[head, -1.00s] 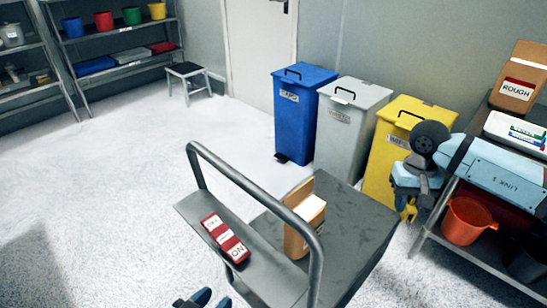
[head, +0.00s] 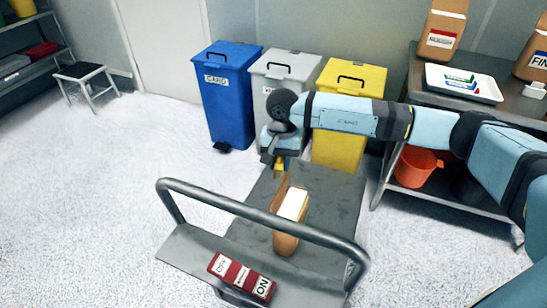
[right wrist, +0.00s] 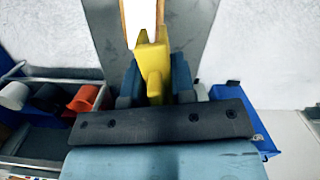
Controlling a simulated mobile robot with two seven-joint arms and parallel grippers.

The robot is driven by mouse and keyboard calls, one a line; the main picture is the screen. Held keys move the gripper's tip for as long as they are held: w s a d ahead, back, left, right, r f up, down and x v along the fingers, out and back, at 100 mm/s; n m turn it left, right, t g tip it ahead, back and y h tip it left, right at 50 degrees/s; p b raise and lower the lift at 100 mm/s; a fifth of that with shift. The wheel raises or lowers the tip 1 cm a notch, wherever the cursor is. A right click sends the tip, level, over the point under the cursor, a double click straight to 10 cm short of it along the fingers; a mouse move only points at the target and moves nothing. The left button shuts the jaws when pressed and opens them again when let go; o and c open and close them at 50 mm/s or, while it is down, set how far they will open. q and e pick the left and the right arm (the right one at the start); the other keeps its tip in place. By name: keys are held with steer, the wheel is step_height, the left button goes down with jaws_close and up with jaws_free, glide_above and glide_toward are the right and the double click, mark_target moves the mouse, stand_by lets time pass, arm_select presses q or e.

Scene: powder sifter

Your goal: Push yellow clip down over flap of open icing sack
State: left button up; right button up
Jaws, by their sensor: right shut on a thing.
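The open icing sack (head: 288,228) is brown with a white top opening and stands on the grey cart (head: 335,200). My right gripper (head: 279,160) is just beyond the sack in the head view. It is shut on the yellow clip (head: 278,168), which points down. In the right wrist view, the yellow clip (right wrist: 152,62) sits between the blue fingers of my right gripper (right wrist: 154,80). The clip's far end overlaps the near end of the sack (right wrist: 140,14) there; I cannot tell whether they touch. My left gripper is out of view.
The cart's handle bar (head: 250,215) arches in front of the sack, with a red switch panel (head: 242,277) below it. Blue (head: 228,100), grey (head: 283,75) and yellow bins (head: 342,150) stand behind. A shelf table (head: 505,105) with an orange bucket (head: 412,167) is at right.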

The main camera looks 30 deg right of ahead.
mark_target(280, 187)
steer(key=shift+d+f+m, duration=0.1)
steer(key=shift+f+m, duration=0.2)
steer(key=shift+m, duration=0.5)
steer(key=shift+w+f+m, duration=0.1)
steer(key=shift+f+m, duration=0.3)
steer(key=shift+m, duration=0.2)
steer(key=shift+d+f, duration=0.1)
steer(key=shift+f, duration=0.2)
steer(key=shift+f+b, duration=0.55)
steer(key=shift+f, duration=0.5)
steer(key=shift+f+b, duration=0.45)
steer(key=shift+f, duration=0.8)
steer(key=shift+f+b, duration=0.5)
steer(key=shift+f, duration=0.05)
steer(key=shift+f+b, duration=0.3)
steer(key=shift+f, duration=0.25)
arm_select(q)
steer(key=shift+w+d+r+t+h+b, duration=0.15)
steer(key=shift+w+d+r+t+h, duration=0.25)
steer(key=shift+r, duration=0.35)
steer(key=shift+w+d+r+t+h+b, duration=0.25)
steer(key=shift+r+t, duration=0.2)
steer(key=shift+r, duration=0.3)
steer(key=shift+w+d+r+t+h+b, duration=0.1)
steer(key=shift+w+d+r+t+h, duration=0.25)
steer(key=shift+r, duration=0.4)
arm_select(e)
steer(key=shift+f, duration=0.6)
